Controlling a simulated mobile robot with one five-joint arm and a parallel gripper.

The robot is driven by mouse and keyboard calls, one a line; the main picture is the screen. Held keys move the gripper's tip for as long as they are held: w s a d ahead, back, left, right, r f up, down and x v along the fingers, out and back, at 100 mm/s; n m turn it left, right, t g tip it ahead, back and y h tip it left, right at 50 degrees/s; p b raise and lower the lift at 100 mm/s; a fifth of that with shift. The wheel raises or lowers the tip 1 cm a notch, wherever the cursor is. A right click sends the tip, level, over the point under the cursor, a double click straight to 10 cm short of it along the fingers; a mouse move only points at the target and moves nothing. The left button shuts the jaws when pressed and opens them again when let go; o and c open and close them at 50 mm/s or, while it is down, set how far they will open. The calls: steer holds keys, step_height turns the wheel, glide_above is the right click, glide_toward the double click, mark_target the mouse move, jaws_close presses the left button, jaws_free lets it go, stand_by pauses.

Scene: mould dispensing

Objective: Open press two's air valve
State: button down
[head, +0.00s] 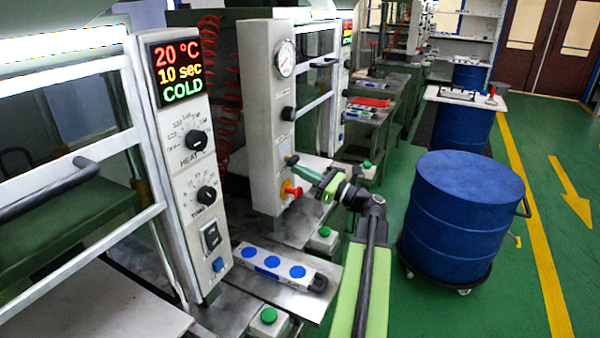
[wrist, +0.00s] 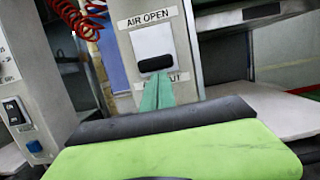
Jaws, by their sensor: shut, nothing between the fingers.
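In the wrist view, the air valve (wrist: 154,63) is a white plate with a black handle at its lower end, on a light panel. An "AIR OPEN" label sits above it. A lower label, ending in "UT", is partly hidden by my fingers. My gripper (wrist: 158,92) is shut and empty, its teal fingertips just below the black handle; I cannot tell if they touch it. In the head view, my gripper (head: 291,160) is at the front of press two's column (head: 262,100). I cannot make out the valve clearly there.
A red and yellow stop button (head: 291,190) sits just below my gripper. Press one's panel (head: 170,235) stands at left. A strip with blue round pads (head: 273,263) lies on the bench below.

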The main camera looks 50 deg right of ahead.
step_height(320, 180, up, 5)
steer(key=p, duration=0.4)
steer(key=shift+d+f, duration=0.1)
steer(key=shift+f, duration=0.15)
step_height(320, 180, down, 5)
steer(key=b, duration=0.5)
steer(key=shift+f, duration=0.2)
steer(key=r+b+v, duration=0.1)
steer(key=v, duration=0.8)
steer(key=shift+s, duration=0.45)
steer(key=shift+d, duration=0.1)
